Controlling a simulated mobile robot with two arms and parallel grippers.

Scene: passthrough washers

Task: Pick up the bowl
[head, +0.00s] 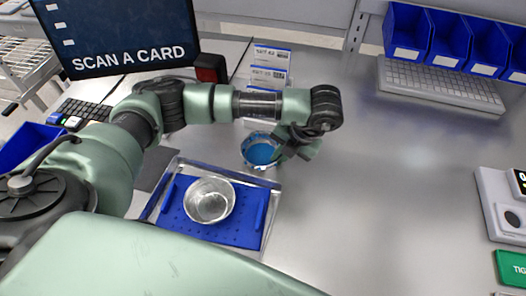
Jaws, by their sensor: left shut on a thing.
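A small round bowl (259,150) with a blue inside sits at the back edge of the metal tray, in the middle of the head view. My left gripper (284,150) reaches in from the left and is shut on its right rim. The fingers are partly hidden by the wrist. A silver metal bowl (209,200) stands in the tray on a blue perforated insert. My right gripper does not show.
The metal tray (274,190) lies in front of the blue bowl. White labelled cards (270,76) stand behind it. A monitor (115,35) and keyboard (88,111) are at the left. Blue bins (448,37) line the back right.

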